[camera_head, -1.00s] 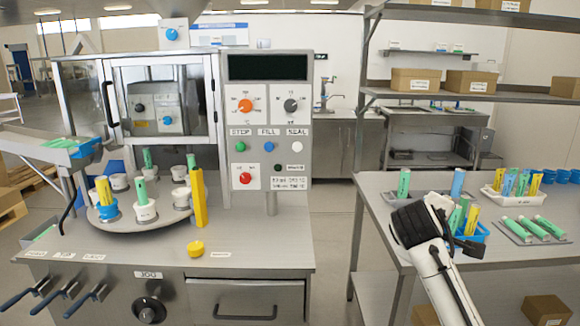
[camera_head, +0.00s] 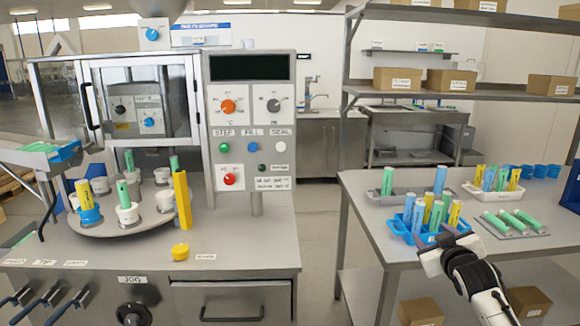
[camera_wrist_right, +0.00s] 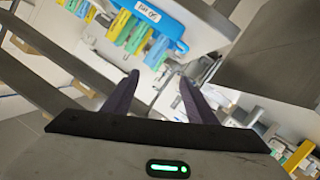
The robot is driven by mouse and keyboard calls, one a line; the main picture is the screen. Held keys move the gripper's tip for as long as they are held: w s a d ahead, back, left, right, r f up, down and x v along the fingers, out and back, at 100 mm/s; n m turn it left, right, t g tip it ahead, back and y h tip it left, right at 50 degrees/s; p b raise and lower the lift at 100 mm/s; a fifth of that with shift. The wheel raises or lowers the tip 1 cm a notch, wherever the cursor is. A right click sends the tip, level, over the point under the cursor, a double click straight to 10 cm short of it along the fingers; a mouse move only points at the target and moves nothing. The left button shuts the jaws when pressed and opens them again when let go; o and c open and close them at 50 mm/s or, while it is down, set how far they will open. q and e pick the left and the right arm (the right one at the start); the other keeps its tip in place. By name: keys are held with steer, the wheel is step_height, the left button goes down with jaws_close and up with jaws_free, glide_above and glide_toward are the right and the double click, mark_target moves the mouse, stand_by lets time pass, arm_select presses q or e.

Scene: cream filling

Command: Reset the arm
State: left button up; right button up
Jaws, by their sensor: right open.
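My right gripper (camera_head: 446,243) is at the front edge of the right-hand table in the head view, just in front of the blue tray of tubes (camera_head: 407,228). It is open. In the right wrist view its two dark fingers (camera_wrist_right: 158,86) stand apart with nothing between them. The blue tray also shows at the top of that view (camera_wrist_right: 172,38), beyond the fingertips and tilted in the picture. My left gripper does not show in the head view.
A filling machine with a control panel (camera_head: 253,130) and a turntable (camera_head: 115,228) stands at left. A yellow cap (camera_head: 180,251) sits on its bench. A white tray (camera_head: 487,193), a rack of green tubes (camera_head: 512,230) and blue cups (camera_head: 540,171) are on the right-hand table (camera_head: 365,205). Shelves stand behind.

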steer(key=s+a+f+g+y, duration=0.1)
steer(key=s+a+f+y, duration=0.1)
steer(key=s+a+f, duration=0.55)
steer(key=s+a+f+g+y, duration=0.15)
steer(key=s+a+f, duration=0.35)
steer(key=s+f, duration=0.5)
steer(key=s+a+f+g, duration=0.1)
steer(key=s+a+f, duration=0.2)
steer(key=s, duration=0.5)
steer(key=s+a+f+g+y, duration=0.1)
steer(key=s+a+f, duration=0.3)
steer(key=s, duration=0.5)
steer(key=s+a+f+g+y, duration=0.1)
steer(key=s+a+f, duration=0.2)
steer(key=s+f, duration=0.4)
steer(key=shift+s+a+m, duration=0.2)
steer(key=shift+s+m, duration=0.2)
steer(key=shift+s, duration=0.75)
steer(key=shift+f+g, duration=0.1)
steer(key=shift+g, duration=0.15)
